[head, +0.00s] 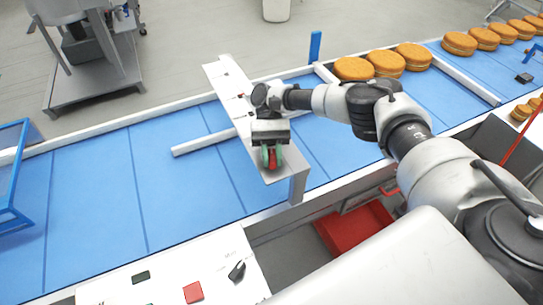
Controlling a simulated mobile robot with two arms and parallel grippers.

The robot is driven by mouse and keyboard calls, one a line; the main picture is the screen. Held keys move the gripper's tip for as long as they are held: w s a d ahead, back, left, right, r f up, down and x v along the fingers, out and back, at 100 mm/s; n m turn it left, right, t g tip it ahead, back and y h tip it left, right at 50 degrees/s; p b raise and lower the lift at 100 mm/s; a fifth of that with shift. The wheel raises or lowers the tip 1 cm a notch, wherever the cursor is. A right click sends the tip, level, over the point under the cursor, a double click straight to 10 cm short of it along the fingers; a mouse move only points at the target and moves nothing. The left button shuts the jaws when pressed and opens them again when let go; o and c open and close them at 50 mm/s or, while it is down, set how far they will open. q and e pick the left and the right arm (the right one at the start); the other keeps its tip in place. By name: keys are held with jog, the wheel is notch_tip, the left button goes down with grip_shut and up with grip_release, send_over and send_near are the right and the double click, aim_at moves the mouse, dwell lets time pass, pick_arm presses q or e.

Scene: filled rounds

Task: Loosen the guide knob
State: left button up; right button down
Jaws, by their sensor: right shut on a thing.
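My right gripper (271,157) is over the near end of a pale metal bridge plate (221,82) that spans the blue conveyor. It is shut on a small red and green thing at the plate, which I take to be the guide knob (272,160); the fingers hide most of it. A white guide rail (205,143) lies on the belt under the plate and slants across it. My left gripper is not in view.
Several round filled cakes (386,63) sit on the blue conveyor (100,190) upstream at the right. A control panel (180,280) with buttons and a black switch is at the front. A red bin (352,228) stands below the belt. A blue frame (14,175) is at the left.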

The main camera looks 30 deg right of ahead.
aim_at(275, 158)
jog(key=shift+d+r+n+g+h+b, duration=0.1)
jog(key=shift+n+g+h+b, duration=0.5)
jog(key=shift+n+h, duration=1.6)
jog(key=shift+h, duration=0.3)
jog(key=c, duration=1)
grip_release()
jog(key=r, duration=0.4)
jog(key=shift+s+d+r, duration=0.1)
jog(key=shift+s+d, duration=0.1)
jog(key=shift+d, duration=0.05)
jog(key=s+d+r+b, duration=0.2)
jog(key=s+d+r, duration=0.4)
jog(key=s, duration=0.3)
jog(key=shift+s+r, duration=0.2)
jog(key=shift+r, duration=0.1)
